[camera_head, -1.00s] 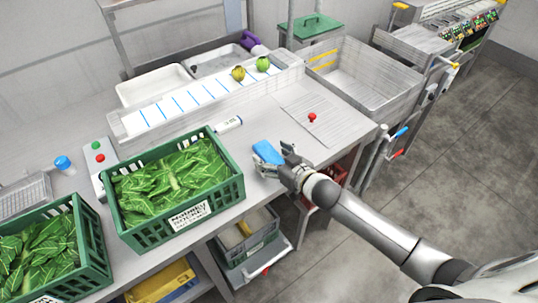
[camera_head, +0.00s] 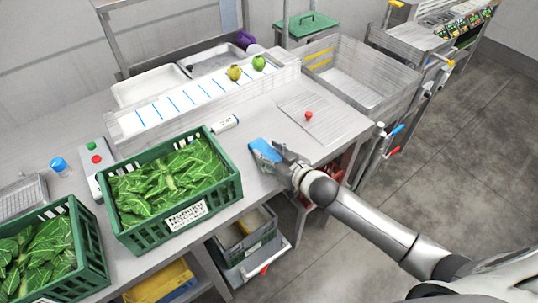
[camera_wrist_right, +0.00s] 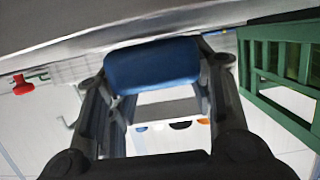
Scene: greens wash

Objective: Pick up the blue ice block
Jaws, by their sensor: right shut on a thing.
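The blue ice block (camera_head: 264,147) is at the front part of the steel table, right of the green crate of leaves. My right gripper (camera_head: 274,157) is shut on it from the front right. In the right wrist view the blue ice block (camera_wrist_right: 152,65) sits between the two dark fingers of my right gripper (camera_wrist_right: 155,80), which touch its sides. I cannot tell whether the block is clear of the tabletop. My left gripper is not in view.
A green crate (camera_head: 238,190) of leaves stands left of the block, with a second crate (camera_head: 92,268) beyond it. A red knob (camera_head: 309,116) is on the ribbed board to the right. A white marker-like item (camera_head: 225,125) lies behind.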

